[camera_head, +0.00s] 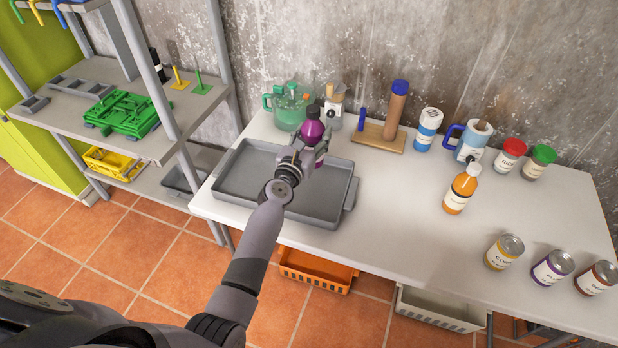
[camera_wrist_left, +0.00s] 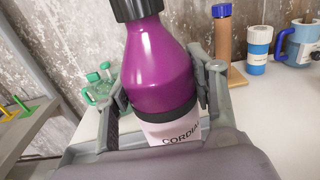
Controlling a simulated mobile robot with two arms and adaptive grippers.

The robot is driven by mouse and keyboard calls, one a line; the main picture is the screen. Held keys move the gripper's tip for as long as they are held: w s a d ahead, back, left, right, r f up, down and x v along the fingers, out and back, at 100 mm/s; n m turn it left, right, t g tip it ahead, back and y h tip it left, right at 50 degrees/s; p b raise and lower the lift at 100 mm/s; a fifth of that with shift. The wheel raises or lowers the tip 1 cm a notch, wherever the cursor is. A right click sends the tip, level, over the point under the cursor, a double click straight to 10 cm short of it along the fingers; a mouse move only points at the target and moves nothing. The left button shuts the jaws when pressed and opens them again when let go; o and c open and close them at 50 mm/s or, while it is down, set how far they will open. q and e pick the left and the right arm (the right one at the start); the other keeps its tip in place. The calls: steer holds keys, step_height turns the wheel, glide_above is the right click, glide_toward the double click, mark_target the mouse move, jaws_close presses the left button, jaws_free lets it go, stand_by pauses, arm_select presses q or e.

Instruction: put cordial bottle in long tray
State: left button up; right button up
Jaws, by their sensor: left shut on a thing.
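The cordial bottle (camera_wrist_left: 158,68) is purple with a black cap and a white label reading "CORDIA…" in the left wrist view. My left gripper (camera_head: 303,148) is shut on it, with a finger on each side of the bottle. In the head view the bottle (camera_head: 312,130) looks upright, over the far right part of the long tray. The long tray (camera_head: 237,182) is grey and shallow and lies on the left end of the white table. The gripper hides the bottle's base, so I cannot tell whether it touches the tray. My right gripper is not in view.
A green jug (camera_head: 289,108), a wooden stand (camera_head: 377,137) and a blue-white canister (camera_head: 427,130) stand along the wall. An orange bottle (camera_head: 461,190) and several cans stand to the right. The table's middle is clear. A grey shelf (camera_head: 60,120) stands at left.

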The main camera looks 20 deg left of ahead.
arm_select(q)
step_height(320, 180, down, 7)
steer(key=b, duration=0.5)
steer(key=shift+b, duration=0.3)
steer(key=shift+f+b, duration=0.75)
step_height(320, 180, down, 4)
steer(key=b, duration=0.3)
steer(key=shift+r+b, duration=0.15)
steer(key=shift+b, duration=0.15)
steer(key=shift+f, duration=0.25)
steer(key=o, duration=1.6)
steer(key=shift+s, duration=0.1)
